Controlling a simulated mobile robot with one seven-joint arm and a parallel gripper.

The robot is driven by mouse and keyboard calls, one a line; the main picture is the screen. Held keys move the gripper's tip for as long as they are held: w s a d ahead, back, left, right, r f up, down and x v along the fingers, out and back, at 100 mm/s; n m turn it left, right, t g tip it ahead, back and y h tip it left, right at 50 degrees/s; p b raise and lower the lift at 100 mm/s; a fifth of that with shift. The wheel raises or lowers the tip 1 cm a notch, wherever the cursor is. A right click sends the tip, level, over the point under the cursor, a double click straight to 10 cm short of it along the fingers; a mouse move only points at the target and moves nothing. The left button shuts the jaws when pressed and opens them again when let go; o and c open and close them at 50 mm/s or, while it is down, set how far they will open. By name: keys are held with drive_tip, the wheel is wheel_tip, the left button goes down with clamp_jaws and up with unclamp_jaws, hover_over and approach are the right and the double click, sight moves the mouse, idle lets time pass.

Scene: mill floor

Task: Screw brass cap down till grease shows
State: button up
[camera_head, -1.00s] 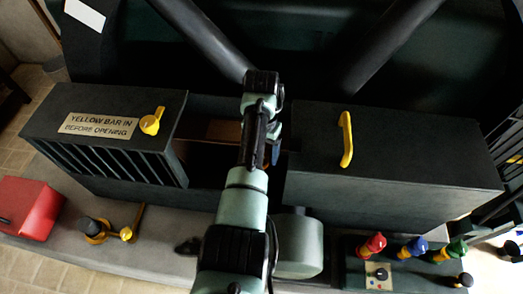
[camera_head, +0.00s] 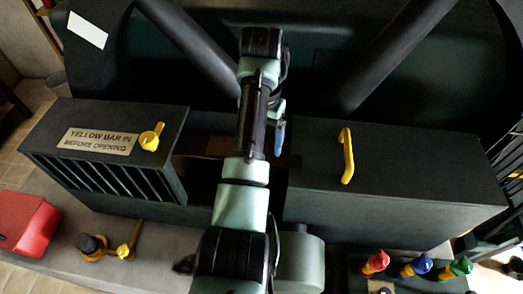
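My arm reaches forward over the dark gap between two dark green housings. The end of my arm hangs behind its own links; a small bluish part (camera_head: 279,137) shows at its right side, probably part of my gripper. The fingertips are hidden, so I cannot see whether they are open or hold anything. I cannot make out a brass cap or any grease under the arm. A brown surface (camera_head: 219,147) shows inside the gap, left of the arm. A brass-coloured fitting with a black knob (camera_head: 91,246) stands on the grey ledge at lower left, away from my arm.
The left housing (camera_head: 60,118) bears a sign, "YELLOW BAR IN BEFORE OPENING", and a yellow knob (camera_head: 151,137). The right housing (camera_head: 420,165) has a yellow handle (camera_head: 347,156). A red box (camera_head: 28,222) lies lower left. Red, blue and green knobs (camera_head: 414,266) stand lower right.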

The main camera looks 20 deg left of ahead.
drive_tip(key=shift+r+p, duration=0.4)
drive_tip(key=shift+r, duration=0.35)
